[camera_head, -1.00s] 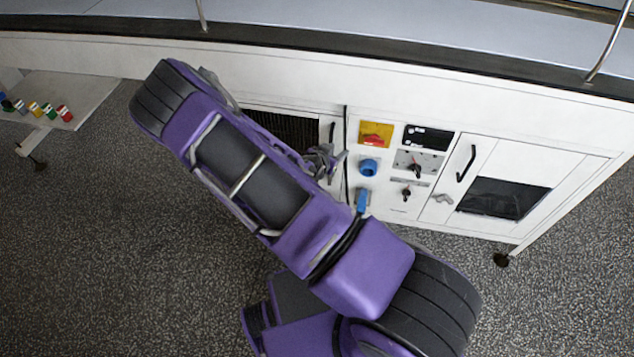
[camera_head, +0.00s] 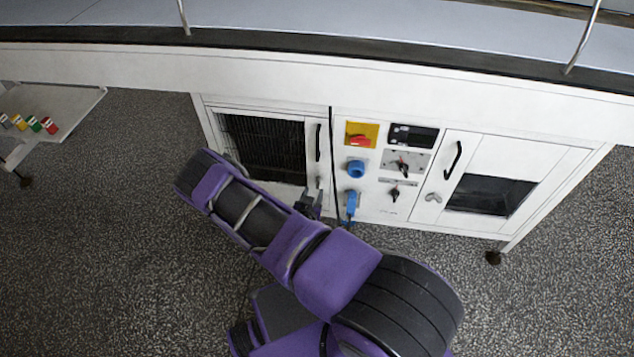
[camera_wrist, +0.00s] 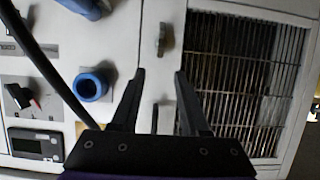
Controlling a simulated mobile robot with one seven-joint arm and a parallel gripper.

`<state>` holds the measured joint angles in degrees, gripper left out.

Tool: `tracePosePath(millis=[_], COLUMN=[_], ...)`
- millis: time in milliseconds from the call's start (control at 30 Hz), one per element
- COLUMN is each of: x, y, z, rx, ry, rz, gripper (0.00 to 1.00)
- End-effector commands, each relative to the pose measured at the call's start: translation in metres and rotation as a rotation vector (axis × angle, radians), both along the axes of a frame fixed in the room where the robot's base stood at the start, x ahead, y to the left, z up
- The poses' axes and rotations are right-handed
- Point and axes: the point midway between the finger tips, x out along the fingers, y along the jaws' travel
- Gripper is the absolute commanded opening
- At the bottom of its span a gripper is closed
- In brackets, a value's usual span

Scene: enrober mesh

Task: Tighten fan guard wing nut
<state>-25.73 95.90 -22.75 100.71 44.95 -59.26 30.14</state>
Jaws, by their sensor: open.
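The fan guard is a white-framed door with a dark wire grille (camera_head: 262,147), left of the control panel in the head view. The grille fills the right of the wrist view (camera_wrist: 235,75). A small greyish-tan wing nut (camera_wrist: 165,40) sits on the white door frame beside the grille. My gripper (camera_wrist: 159,74) is open and empty, its two dark fingers pointing toward the wing nut. The nut lies beyond the fingertips, roughly in line with the gap, apart from them in the picture. In the head view my gripper (camera_head: 309,203) is small and partly hidden by my arm.
A black door handle (camera_head: 318,142) stands on the guard's frame. Right of it are a black cable, a blue socket (camera_head: 356,167), a blue plug (camera_head: 351,202), a red-and-yellow switch (camera_head: 361,135) and black knobs. Another door (camera_head: 490,185) has a dark window. Open floor lies in front.

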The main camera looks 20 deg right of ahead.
Motion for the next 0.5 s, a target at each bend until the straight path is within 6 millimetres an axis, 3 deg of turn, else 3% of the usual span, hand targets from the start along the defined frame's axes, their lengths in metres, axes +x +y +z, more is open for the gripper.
tracePosePath(millis=[200,500], x=[0.036,0.064], y=[-0.025,-0.043], z=[-0.020,-0.032], rx=[0.001,0.000], ry=[-0.003,-0.001], rz=[-0.002,0.000], gripper=[0.45,0.45])
